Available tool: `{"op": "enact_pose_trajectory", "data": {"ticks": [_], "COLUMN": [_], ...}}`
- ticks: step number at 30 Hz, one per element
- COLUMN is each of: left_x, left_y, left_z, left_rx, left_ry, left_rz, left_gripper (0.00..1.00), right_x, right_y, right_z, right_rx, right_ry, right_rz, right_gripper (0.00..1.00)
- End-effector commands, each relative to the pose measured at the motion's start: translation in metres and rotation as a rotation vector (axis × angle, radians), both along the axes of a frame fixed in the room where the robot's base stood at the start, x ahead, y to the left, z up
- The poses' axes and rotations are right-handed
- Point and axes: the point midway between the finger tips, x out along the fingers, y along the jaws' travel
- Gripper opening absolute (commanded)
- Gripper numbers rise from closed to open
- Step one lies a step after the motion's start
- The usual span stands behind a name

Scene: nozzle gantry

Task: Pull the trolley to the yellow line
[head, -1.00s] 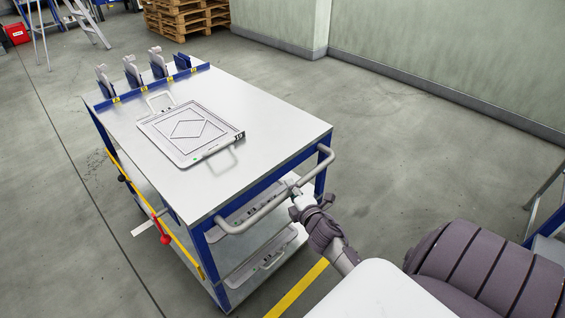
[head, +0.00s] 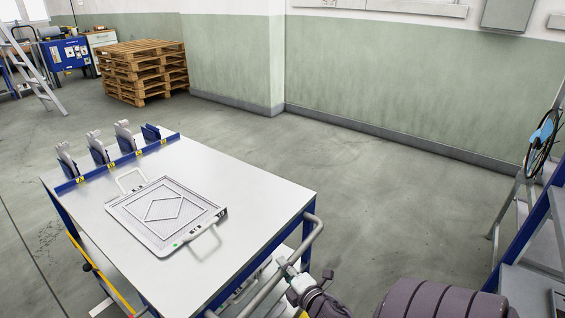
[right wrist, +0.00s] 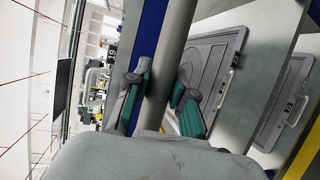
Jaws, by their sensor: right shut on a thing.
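The trolley (head: 252,196) has a white top, a blue frame and a grey tube handle (head: 312,240) on its near right end. My right gripper (head: 287,268) is shut on this handle. In the right wrist view its two green-padded fingers (right wrist: 160,100) sit on either side of the grey tube (right wrist: 172,60). My left gripper is not in view.
A grey framed plate (head: 168,212) lies on the trolley top, with several upright holders (head: 98,150) along its far edge. Wooden pallets (head: 143,70) stand by the wall. The floor (head: 400,205) between trolley and wall is clear.

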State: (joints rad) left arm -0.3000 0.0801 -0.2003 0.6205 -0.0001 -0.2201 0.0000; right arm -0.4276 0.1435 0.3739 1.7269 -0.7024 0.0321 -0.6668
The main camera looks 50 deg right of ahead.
Motion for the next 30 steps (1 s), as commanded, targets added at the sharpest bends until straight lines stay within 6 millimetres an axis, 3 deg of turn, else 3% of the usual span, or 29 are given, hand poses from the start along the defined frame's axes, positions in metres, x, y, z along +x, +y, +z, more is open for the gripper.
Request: {"op": "enact_pose_trajectory", "data": {"ticks": [6, 7, 12, 23, 30], "left_x": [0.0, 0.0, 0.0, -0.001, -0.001], "left_y": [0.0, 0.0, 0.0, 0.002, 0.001], "left_z": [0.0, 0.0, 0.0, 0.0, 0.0], "left_rx": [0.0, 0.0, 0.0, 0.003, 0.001], "left_ry": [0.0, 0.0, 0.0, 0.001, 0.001], "left_rz": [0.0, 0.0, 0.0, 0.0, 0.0], "left_gripper": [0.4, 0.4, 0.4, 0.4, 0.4], "right_x": [-0.003, -0.003, -0.003, -0.007, -0.047], "right_y": [0.001, 0.001, 0.001, 0.002, 0.015], "right_z": [-0.005, -0.005, -0.004, -0.002, 0.005], "right_rx": [0.003, 0.003, 0.003, 0.002, 0.004], "right_ry": [0.01, 0.01, 0.009, 0.006, 0.009], "right_rz": [0.001, 0.001, 0.0, 0.0, -0.003], "right_gripper": [0.0, 0.25, 0.5, 0.5, 0.5]}}
